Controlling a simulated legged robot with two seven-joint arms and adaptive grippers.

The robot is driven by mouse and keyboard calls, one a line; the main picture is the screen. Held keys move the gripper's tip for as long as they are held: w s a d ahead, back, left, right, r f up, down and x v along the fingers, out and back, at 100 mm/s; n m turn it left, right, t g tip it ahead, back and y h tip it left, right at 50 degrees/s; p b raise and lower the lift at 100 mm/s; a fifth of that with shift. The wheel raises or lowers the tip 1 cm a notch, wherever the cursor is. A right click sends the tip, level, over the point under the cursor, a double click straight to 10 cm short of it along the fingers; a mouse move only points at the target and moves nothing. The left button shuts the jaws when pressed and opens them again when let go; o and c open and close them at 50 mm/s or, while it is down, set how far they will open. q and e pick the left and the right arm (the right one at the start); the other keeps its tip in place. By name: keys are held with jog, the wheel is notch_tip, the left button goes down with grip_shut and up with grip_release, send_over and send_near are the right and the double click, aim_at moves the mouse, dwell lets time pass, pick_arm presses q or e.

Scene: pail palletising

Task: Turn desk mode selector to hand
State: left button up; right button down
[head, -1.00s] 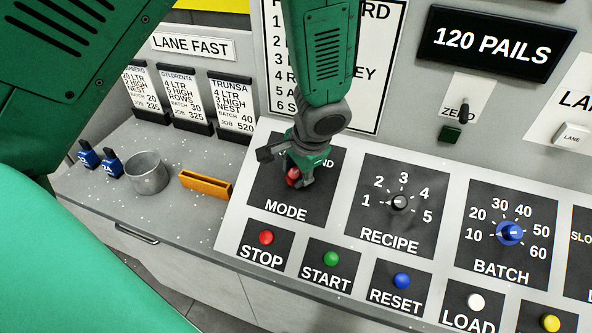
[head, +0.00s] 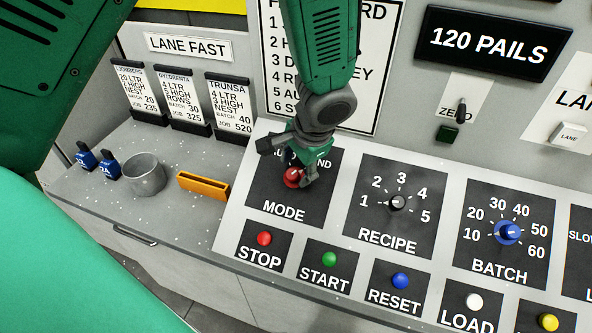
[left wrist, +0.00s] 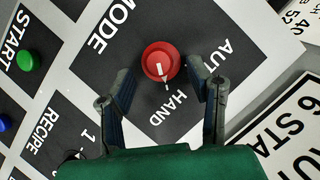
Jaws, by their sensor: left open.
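The mode selector is a round red knob (head: 291,178) on a dark panel marked MODE; it also shows in the left wrist view (left wrist: 160,61). Its white pointer points to the HAND label (left wrist: 167,108), with the AUTO label (left wrist: 215,62) off to the right in that view. My left gripper (head: 297,170) is over the knob. In the left wrist view the left gripper (left wrist: 160,72) has its fingers spread, one on each side of the knob, with clear gaps. It holds nothing. My right gripper is not in view.
To the right are the recipe dial (head: 397,203) and the blue batch dial (head: 508,232). Stop (head: 264,239), start (head: 330,259) and reset (head: 400,281) buttons lie below. A metal cup (head: 144,174) and an orange holder (head: 203,187) stand on the desk at left.

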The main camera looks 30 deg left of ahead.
pick_arm(q)
jog(key=v, duration=0.9)
jog(key=shift+r, duration=0.2)
jog(key=shift+d, duration=0.1)
